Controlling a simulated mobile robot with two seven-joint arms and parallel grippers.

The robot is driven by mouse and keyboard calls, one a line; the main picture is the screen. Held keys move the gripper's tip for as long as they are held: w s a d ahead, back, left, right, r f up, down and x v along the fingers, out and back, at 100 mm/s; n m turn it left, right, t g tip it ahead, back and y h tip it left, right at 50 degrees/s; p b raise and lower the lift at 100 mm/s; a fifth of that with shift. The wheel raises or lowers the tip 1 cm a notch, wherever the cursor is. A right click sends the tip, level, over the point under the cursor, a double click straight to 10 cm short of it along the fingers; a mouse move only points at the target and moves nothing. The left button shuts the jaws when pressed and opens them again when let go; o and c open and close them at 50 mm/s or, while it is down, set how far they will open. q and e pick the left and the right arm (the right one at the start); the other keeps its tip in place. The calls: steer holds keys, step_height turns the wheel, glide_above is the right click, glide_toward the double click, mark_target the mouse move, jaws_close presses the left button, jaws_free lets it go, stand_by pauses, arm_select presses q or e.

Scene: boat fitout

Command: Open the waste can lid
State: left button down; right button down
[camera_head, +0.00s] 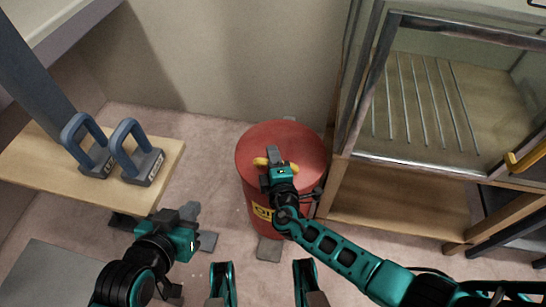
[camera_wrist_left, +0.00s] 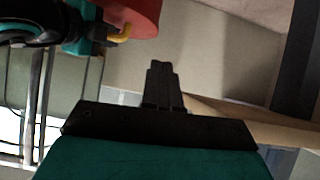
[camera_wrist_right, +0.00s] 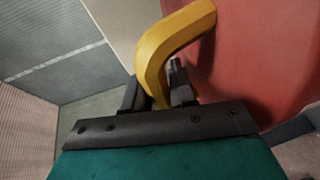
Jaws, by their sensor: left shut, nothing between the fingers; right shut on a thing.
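The red waste can (camera_head: 257,205) stands on the floor against the back wall, with its round red lid (camera_head: 290,137) on top and a yellow label on its side. A yellow handle (camera_head: 260,161) sits on the lid. My right gripper (camera_head: 273,158) is over the lid, shut on the handle. In the right wrist view the yellow handle (camera_wrist_right: 165,50) runs between its fingers, with the red lid (camera_wrist_right: 260,60) behind. My left gripper (camera_head: 190,212) is shut and empty, low at the left of the can. Its closed fingers show in the left wrist view (camera_wrist_left: 162,85).
A wooden shelf (camera_head: 35,180) at the left holds two grey blocks with blue handles (camera_head: 98,160) (camera_head: 142,166). A glass-fronted cabinet (camera_head: 430,100) with a yellow handle (camera_head: 525,155) stands close at the right. Open floor lies between shelf and can.

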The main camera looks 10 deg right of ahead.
mark_target(278, 146)
arm_select(q)
steer(key=shift+w+r, duration=0.15)
steer(key=shift+r, duration=0.05)
